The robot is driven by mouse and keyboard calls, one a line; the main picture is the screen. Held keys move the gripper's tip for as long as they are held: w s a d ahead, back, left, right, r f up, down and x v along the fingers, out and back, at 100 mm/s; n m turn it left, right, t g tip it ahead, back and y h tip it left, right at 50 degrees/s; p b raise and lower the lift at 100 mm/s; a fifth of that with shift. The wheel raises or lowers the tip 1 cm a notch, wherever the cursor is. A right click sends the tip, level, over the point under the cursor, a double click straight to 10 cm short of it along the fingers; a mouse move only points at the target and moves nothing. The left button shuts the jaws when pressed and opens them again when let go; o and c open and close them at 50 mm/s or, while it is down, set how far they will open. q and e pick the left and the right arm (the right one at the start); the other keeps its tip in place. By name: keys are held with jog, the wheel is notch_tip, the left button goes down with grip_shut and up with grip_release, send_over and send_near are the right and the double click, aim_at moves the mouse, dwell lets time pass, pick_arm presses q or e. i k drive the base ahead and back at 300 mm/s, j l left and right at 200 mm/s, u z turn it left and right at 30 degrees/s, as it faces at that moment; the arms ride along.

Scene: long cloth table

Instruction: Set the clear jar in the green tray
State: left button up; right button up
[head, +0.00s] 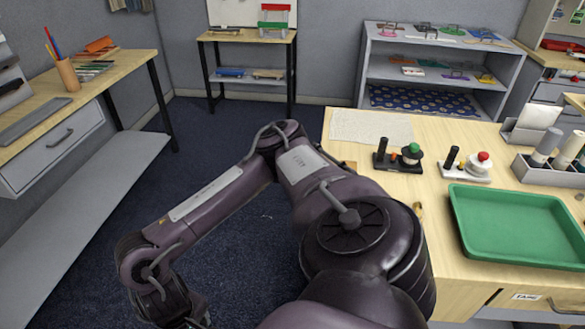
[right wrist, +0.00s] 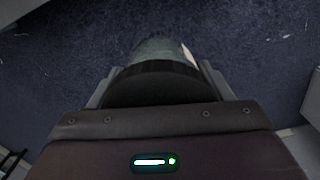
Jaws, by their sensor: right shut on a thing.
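The green tray (head: 520,228) lies on the wooden table at the right of the head view, and its visible inside is empty. In the right wrist view, my right gripper (right wrist: 157,76) is shut on the clear jar (right wrist: 158,49). The jar has a wide dark lid or end (right wrist: 155,88) nearest the camera and a pale see-through body beyond it. Blue carpet shows behind the jar. The jar is not visible in the head view. My left gripper is in neither view.
On the table (head: 438,215) stand a device with a green knob (head: 411,153), one with a red knob (head: 482,160), and a holder with cylinders (head: 550,168). A pale mat (head: 372,127) lies at its far left. A desk (head: 75,92) stands left; open carpet lies between.

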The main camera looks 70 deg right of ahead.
aim_at(535, 221)
jog(key=k+l, duration=0.1)
jog(key=k, duration=0.35)
jog(key=k+l+z, duration=0.1)
jog(key=k, duration=0.3)
jog(key=k+l+z, duration=0.1)
jog(key=k+z, duration=0.2)
jog(key=z, duration=0.15)
jog(key=k+l+z, duration=0.2)
jog(key=z, duration=0.25)
jog(key=k+l+z, duration=0.4)
jog(key=l+z, duration=0.25)
jog(key=z, duration=0.2)
jog(key=k, duration=0.05)
